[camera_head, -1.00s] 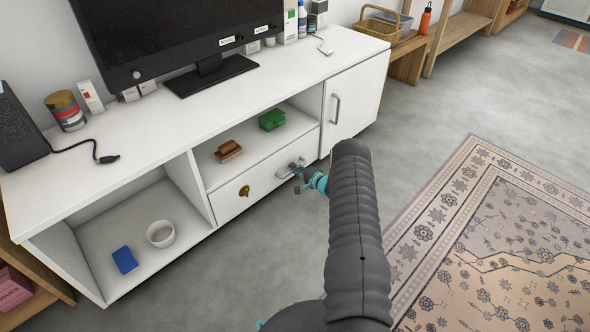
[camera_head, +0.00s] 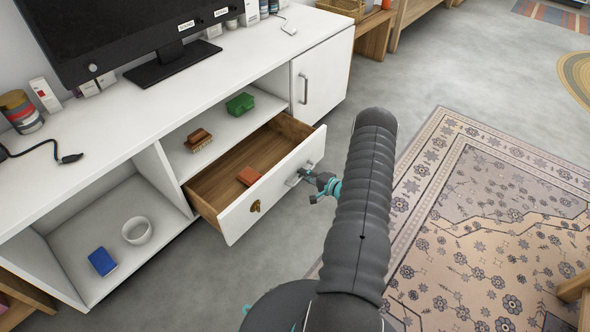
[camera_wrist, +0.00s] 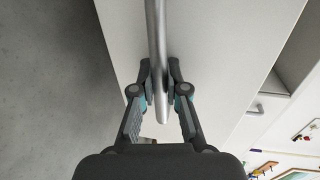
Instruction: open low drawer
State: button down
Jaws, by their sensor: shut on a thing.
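The low drawer (camera_head: 272,190) is pulled out of the white cabinet, and its wooden inside shows. A small reddish-brown block (camera_head: 249,176) lies in it. The drawer's metal handle (camera_head: 294,179) is on the right part of its front; it also shows as a bar in the wrist view (camera_wrist: 156,50). My gripper (camera_head: 312,178) is at the handle, with its fingers on both sides of the bar and closed on it. In the wrist view my gripper (camera_wrist: 159,85) grips the bar near its lower end.
The white cabinet (camera_head: 150,90) carries a black monitor (camera_head: 120,30). A green box (camera_head: 240,103) and a brown brush-like object (camera_head: 199,140) sit on the shelf above the drawer. A cupboard door (camera_head: 322,75) is shut to the right. Grey floor and a patterned rug (camera_head: 480,200) lie in front.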

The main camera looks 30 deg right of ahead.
jog(key=shift+v, duration=0.9)
jog(key=shift+f, duration=0.2)
jog(key=c, duration=1.2)
grip_release()
jog(key=v, duration=1.2)
